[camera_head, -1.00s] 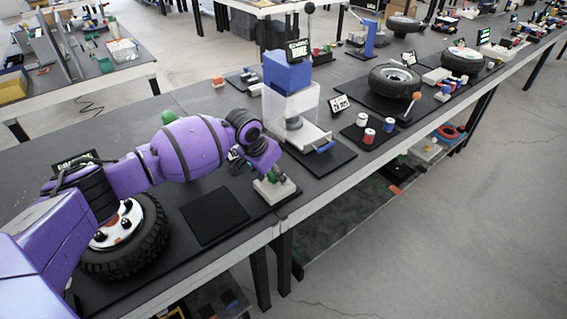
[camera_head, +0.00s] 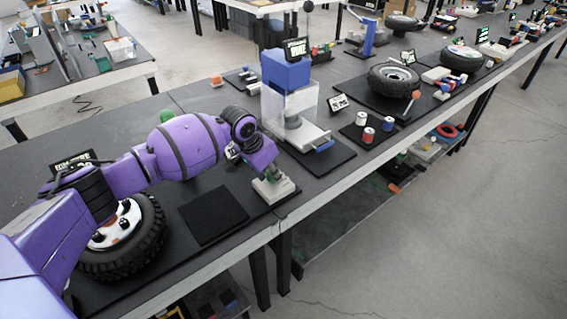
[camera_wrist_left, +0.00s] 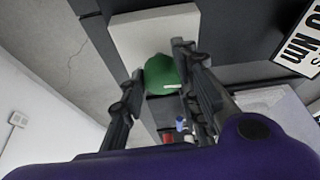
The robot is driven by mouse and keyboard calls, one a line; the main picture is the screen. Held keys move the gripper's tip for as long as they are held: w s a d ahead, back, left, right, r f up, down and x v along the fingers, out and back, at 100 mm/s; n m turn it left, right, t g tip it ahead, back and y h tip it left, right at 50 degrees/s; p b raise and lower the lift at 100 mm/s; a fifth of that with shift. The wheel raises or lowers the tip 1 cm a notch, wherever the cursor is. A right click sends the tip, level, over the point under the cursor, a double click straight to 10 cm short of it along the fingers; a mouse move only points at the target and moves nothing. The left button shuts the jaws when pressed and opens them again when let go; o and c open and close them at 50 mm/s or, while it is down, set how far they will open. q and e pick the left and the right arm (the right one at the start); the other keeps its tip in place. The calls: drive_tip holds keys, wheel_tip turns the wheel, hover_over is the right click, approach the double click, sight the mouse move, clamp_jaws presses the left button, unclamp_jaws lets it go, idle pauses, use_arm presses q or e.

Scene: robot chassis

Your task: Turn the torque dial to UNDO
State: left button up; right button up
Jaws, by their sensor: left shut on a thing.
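The torque dial is a green round knob (camera_wrist_left: 160,74) with a white mark, which points to the right in the left wrist view. It sits on a pale block (camera_wrist_left: 150,36), which also shows in the head view (camera_head: 274,190) at the bench's front edge. My left gripper (camera_wrist_left: 163,78) has one finger on each side of the knob and is shut on it. In the head view my left gripper (camera_head: 268,170) is over the block and largely hides the knob. I cannot read an UNDO label. My right gripper is in neither view.
A wheel with a black tire (camera_head: 135,240) lies under my left arm. A black mat (camera_head: 213,215) is bare beside it. A clear-sided press with a blue top (camera_head: 288,75) stands behind. A sign (camera_wrist_left: 305,40) reads Nm.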

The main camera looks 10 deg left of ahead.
use_arm(q)
drive_tip(key=m, duration=0.2)
drive_tip(key=m+g+h+b, duration=0.1)
drive_tip(key=shift+s+d+f, duration=0.1)
drive_tip(key=shift+f, duration=0.15)
drive_tip(key=shift+m+g+b, duration=0.3)
drive_tip(key=shift+m+b, duration=0.15)
drive_tip(key=shift+m, duration=0.65)
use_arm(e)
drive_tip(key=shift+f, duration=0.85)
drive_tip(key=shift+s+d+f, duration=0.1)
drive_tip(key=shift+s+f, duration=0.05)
use_arm(q)
drive_tip(key=o, duration=1)
drive_tip(key=shift+s, duration=0.1)
drive_tip(key=shift+o, duration=0.2)
drive_tip(key=shift+r, duration=0.3)
drive_tip(key=shift+a+r, duration=0.3)
drive_tip(key=v, duration=1.1)
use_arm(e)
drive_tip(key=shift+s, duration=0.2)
